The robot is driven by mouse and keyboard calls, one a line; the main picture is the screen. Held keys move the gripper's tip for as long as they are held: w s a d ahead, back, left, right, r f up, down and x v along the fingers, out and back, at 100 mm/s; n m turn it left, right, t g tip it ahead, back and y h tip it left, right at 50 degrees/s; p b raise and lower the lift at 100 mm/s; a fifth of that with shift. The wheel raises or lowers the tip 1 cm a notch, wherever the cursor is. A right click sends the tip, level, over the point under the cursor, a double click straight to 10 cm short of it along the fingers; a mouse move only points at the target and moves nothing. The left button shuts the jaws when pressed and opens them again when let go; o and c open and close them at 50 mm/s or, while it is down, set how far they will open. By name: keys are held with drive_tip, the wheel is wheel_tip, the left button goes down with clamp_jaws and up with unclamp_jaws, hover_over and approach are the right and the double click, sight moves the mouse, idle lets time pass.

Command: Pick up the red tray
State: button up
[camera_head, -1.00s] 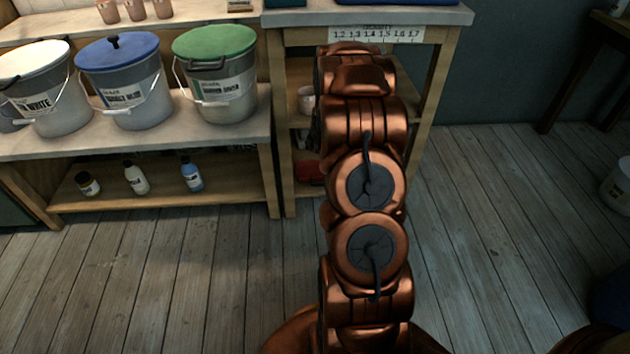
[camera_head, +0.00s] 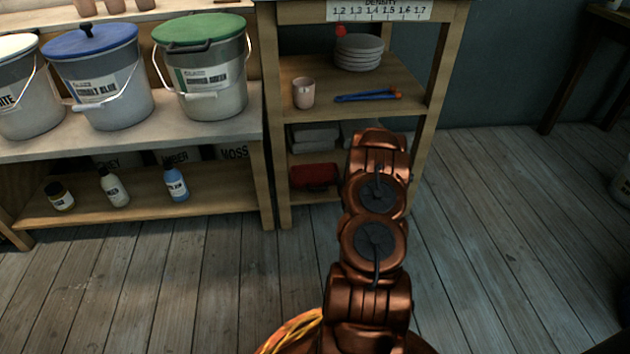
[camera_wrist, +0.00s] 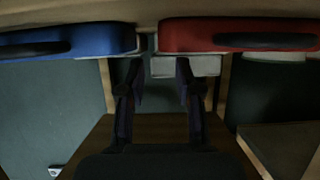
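In the wrist view a red tray (camera_wrist: 212,34) with a dark oval handle slot shows at the upper right. A blue tray (camera_wrist: 105,38) with a similar slot shows at the upper left. My gripper (camera_wrist: 160,68) is open and empty, its two dark fingers apart below the gap between the trays. The fingers appear clear of both trays, though depth is hard to judge. In the head view my gripper is hidden behind my arm. A red box-like item (camera_head: 314,176) sits on the low shelf there; I cannot tell whether it is the same tray.
The wooden shelf unit (camera_head: 272,130) holds stacked plates (camera_head: 358,52), a cup (camera_head: 303,93) and blue-orange tongs (camera_head: 368,96). Lidded buckets (camera_head: 205,75) stand on the bench at left, with bottles (camera_head: 176,183) below. The plank floor (camera_head: 500,270) at right is clear.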

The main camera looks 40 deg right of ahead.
sight(338, 172)
drive_tip(key=shift+b+x, duration=1.45)
drive_tip(key=shift+x, duration=2.05)
clamp_jaws()
